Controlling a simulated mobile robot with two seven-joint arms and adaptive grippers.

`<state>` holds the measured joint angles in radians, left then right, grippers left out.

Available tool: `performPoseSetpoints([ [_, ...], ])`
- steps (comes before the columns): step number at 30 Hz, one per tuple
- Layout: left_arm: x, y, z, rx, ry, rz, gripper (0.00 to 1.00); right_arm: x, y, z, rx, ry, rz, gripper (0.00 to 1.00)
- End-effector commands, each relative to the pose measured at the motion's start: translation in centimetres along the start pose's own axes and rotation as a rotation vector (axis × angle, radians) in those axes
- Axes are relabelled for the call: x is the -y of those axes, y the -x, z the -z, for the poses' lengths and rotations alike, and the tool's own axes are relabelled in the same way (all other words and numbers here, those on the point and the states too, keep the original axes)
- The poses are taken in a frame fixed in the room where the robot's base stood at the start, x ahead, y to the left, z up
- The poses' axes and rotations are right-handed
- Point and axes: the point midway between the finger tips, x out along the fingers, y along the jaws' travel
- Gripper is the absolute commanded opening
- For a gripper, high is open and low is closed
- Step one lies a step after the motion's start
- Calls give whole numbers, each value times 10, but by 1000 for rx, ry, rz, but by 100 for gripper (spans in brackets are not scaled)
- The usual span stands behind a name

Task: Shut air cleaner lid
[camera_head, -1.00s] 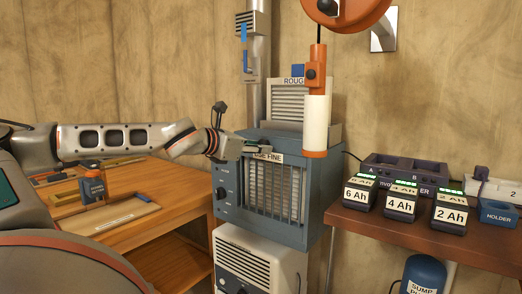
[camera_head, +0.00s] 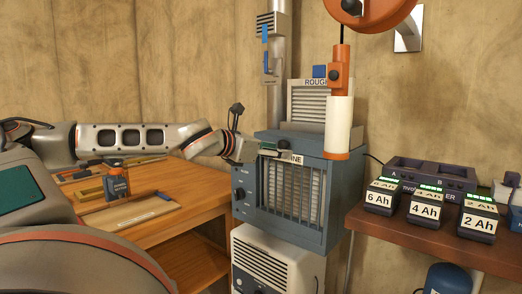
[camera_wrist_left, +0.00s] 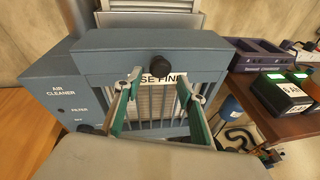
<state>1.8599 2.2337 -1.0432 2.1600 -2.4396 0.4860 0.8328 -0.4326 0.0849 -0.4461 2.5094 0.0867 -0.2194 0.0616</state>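The air cleaner (camera_head: 242,210) is a blue-grey box with a barred front and a "FINE" label (camera_head: 297,160); the wrist view shows its lettered side panel (camera_wrist_left: 62,100). A blue-grey cover piece with a front edge (camera_wrist_left: 215,60) runs across its top in the wrist view and carries a black knob (camera_wrist_left: 160,66). I cannot tell how far this lid stands open. My left gripper (camera_head: 284,149) is at the upper front of the cleaner, partly over the label. In the wrist view its green-padded fingers (camera_wrist_left: 160,83) are apart, empty, just below the knob. My right gripper is not in view.
A "ROUGH" panel (camera_head: 308,103) stands behind the cleaner. An orange and white cylinder (camera_head: 338,128) hangs at its right front. A white louvred unit (camera_head: 262,262) stands below. A shelf (camera_head: 400,232) with batteries (camera_head: 425,205) is on the right, a wooden bench (camera_head: 130,232) on the left.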

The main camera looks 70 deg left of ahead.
Motion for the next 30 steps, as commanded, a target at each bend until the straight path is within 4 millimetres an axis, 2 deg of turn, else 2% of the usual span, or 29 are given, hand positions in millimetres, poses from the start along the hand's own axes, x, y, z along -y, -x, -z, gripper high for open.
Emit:
performPoseSetpoints([
  [9,-1,63,0,0,-1,-2,40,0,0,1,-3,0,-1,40],
  [15,1,90,2,-4,0,1,40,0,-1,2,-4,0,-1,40],
  [21,2,102,2,-3,0,2,40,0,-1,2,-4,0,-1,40],
  [30,2,103,2,-3,0,3,40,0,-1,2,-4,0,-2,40],
])
